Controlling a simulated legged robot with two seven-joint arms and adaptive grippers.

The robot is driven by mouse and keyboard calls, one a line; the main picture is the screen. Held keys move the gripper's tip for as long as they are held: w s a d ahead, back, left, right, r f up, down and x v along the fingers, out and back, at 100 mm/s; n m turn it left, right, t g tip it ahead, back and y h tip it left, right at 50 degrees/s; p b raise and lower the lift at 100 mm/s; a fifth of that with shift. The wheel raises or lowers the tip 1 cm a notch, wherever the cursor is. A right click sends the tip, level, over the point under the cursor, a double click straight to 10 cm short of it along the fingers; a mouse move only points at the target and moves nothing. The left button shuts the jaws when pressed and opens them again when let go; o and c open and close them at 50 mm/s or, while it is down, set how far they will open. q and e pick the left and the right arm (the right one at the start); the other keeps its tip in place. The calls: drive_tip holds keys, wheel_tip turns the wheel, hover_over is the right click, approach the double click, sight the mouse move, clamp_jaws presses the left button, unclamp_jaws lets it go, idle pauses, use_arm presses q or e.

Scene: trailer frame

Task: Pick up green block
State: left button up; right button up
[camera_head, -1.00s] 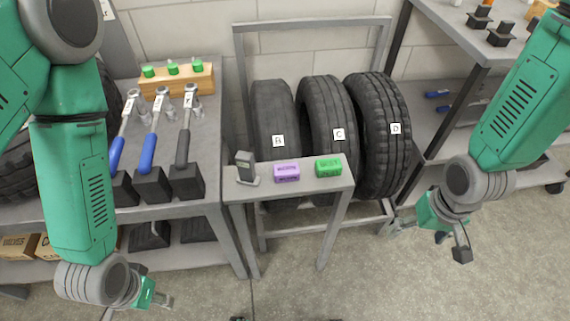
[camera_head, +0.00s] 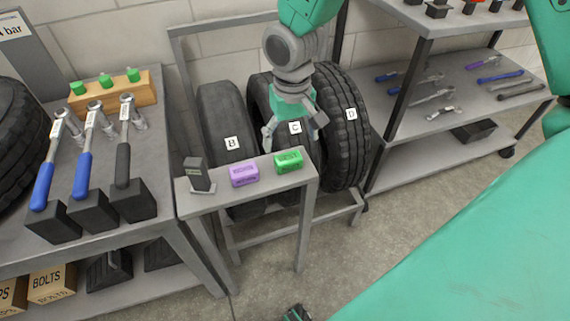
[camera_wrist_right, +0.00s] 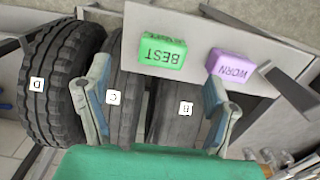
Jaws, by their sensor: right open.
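The green block (camera_head: 288,161), marked BEST, lies on the right end of a small grey stand (camera_head: 240,190). It also shows in the right wrist view (camera_wrist_right: 162,52), upside down. My right gripper (camera_head: 293,132) reaches down from the top in the head view, just above and behind the block. Its fingers are spread and empty. In the wrist view the open fingers (camera_wrist_right: 157,85) stand either side of the picture, with the block ahead, between and beyond their tips.
A purple block (camera_head: 244,174), marked WORN in the wrist view, sits left of the green one. A dark small device (camera_head: 198,175) stands at the stand's left end. Tyres (camera_head: 228,125) marked B, C and D rest close behind. A tool bench stands left, shelves right.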

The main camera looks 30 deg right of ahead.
sight(289, 159)
drive_tip(key=f, duration=0.2)
drive_tip(key=f+b, duration=0.1)
drive_tip(key=f, duration=0.1)
drive_tip(key=f+b, duration=0.1)
drive_tip(key=f, duration=0.2)
drive_tip(key=shift+a, duration=0.25)
drive_tip(key=shift+s+r, duration=0.1)
drive_tip(key=c, duration=1.3)
